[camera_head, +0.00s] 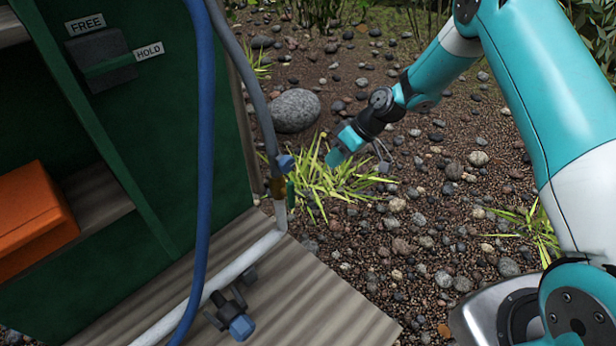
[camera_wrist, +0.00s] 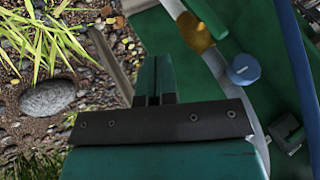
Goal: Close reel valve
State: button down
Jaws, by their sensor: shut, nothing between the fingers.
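A brass valve body (camera_head: 278,187) sits on the upright hose at the right edge of the green cabinet, with a blue knob (camera_head: 284,162) above it and a narrow green handle (camera_head: 290,190) beside it. In the wrist view the brass body (camera_wrist: 195,33), blue knob (camera_wrist: 244,69) and green handle (camera_wrist: 205,18) show to the right of my fingers. I cannot tell for certain that this is the reel valve. My gripper (camera_head: 336,158) is shut and empty, to the right of the valve and apart from it. It also shows in the wrist view (camera_wrist: 154,80).
A blue hose (camera_head: 203,150) hangs in front of the cabinet. A second blue-capped fitting (camera_head: 240,326) lies by the white pipe (camera_head: 212,289) on the wooden deck (camera_head: 320,310). A FREE/HOLD switch (camera_head: 100,60) is on the cabinet. Gravel, grass and a boulder (camera_head: 295,110) lie beyond.

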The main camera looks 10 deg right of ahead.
aim_at(291, 196)
jog(key=s+a+f+b, duration=0.1)
jog(key=a+f+b, duration=0.2)
jog(key=a+f, duration=0.4)
jog(key=shift+s+a+f, duration=0.4)
jog(key=shift+a, duration=0.7)
